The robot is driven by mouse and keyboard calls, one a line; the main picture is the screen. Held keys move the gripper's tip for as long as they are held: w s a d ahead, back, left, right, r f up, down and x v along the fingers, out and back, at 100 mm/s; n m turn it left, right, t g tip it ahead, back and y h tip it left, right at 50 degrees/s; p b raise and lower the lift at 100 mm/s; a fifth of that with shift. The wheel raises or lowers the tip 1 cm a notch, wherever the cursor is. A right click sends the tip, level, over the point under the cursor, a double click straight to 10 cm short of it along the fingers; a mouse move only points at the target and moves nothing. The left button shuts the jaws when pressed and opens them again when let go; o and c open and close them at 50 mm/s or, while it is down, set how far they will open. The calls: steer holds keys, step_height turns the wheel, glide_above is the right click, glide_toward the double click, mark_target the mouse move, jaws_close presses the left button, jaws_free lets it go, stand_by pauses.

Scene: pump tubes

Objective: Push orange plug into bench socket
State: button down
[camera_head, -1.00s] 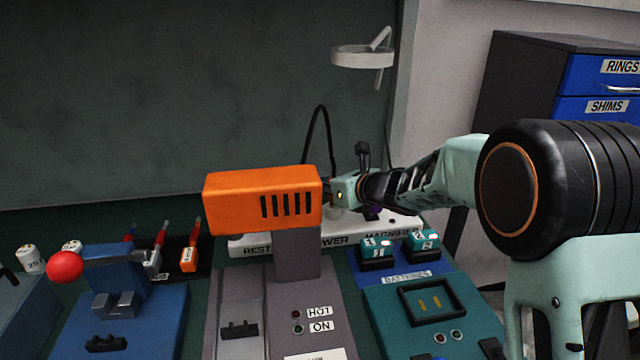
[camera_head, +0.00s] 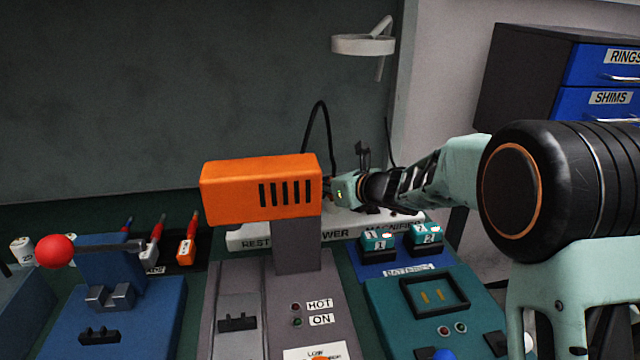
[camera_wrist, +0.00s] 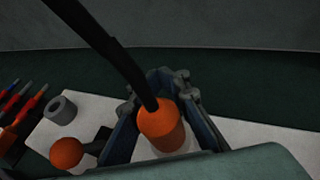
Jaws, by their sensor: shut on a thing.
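The orange plug (camera_wrist: 164,131) sits between the two fingers of my gripper (camera_wrist: 158,114) in the wrist view, with a thick black cable rising from its top. My gripper is shut on it. In the head view my gripper (camera_head: 334,190) is low over the white bench strip (camera_head: 345,232), partly behind the orange machine head, and the plug is hidden there. The strip's pale top (camera_wrist: 100,112) lies under the plug in the wrist view. The socket under the plug is hidden, so I cannot tell how deep the plug sits.
The orange machine head (camera_head: 260,188) stands just left of my gripper. Teal battery blocks (camera_head: 378,240) stand in front of the strip. In the wrist view a grey ring (camera_wrist: 60,109) and an orange ball-ended lever (camera_wrist: 67,152) are left of the plug.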

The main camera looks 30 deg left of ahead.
steer(key=shift+f+b, duration=0.55)
steer(key=shift+f, duration=0.05)
steer(key=c, duration=1.8)
jaws_free()
steer(key=shift+o, duration=0.2)
steer(key=v, duration=1.2)
steer(key=shift+d, duration=0.1)
steer(key=shift+r, duration=0.1)
